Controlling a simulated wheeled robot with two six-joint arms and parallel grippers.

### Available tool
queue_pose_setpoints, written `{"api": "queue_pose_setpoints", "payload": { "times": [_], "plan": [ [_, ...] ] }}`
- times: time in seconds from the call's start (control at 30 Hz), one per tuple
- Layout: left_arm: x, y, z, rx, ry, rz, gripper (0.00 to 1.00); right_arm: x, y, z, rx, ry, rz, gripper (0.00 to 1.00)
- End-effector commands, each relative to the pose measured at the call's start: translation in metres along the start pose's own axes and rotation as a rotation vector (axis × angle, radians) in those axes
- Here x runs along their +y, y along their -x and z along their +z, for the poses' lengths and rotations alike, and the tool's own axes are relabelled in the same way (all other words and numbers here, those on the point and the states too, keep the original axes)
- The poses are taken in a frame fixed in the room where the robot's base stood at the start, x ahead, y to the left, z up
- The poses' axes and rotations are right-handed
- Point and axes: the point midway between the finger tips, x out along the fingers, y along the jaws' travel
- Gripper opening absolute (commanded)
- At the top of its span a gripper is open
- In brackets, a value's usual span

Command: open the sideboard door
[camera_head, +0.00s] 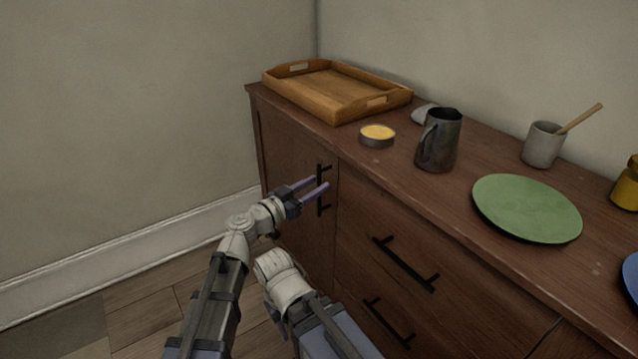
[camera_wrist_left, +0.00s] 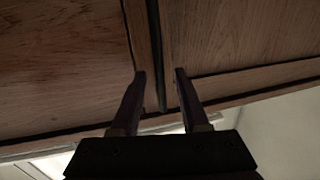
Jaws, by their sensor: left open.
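The sideboard (camera_head: 450,245) is dark reddish-brown wood. Its door (camera_head: 285,165) is at the left end of the front and looks closed. A black vertical bar handle (camera_head: 320,173) is on the door's right side. My left gripper (camera_head: 319,183) is open at the handle, its two purple fingers reaching toward it and covering part of it. In the left wrist view, the dark handle bar (camera_wrist_left: 156,55) runs between the two open fingers, with a gap visible on each side; contact cannot be told. My right gripper is not in view.
Drawers with black handles (camera_head: 405,264) are right of the door. On top are a wooden tray (camera_head: 335,92), a candle tin (camera_head: 377,137), a metal pitcher (camera_head: 440,145), a grey cup (camera_head: 542,145) and a green plate (camera_head: 527,208). Floor left of the door is clear.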

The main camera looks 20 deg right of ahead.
Motion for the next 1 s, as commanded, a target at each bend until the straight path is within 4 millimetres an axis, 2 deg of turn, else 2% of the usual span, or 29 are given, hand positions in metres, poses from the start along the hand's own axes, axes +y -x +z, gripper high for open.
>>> {"api": "queue_pose_setpoints", "payload": {
  "times": [0.03, 0.2, 0.5, 0.9, 1.0],
  "plan": [
    [-0.001, -0.007, 0.0, 0.0, 0.0, 0.001, 0.45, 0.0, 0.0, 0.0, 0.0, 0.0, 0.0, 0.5],
    [0.0, -0.018, 0.0, 0.0, 0.0, 0.0, 0.45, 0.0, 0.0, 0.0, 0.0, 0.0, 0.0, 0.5],
    [0.0, -0.019, 0.0, 0.0, 0.0, -0.001, 0.45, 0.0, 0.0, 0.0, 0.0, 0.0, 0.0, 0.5],
    [0.0, -0.018, 0.0, 0.0, 0.0, 0.0, 0.01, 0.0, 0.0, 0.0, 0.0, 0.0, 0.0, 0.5],
    [0.0, -0.018, 0.0, 0.0, 0.0, 0.0, 0.0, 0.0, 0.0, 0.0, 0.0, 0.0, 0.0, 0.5]
  ]
}}
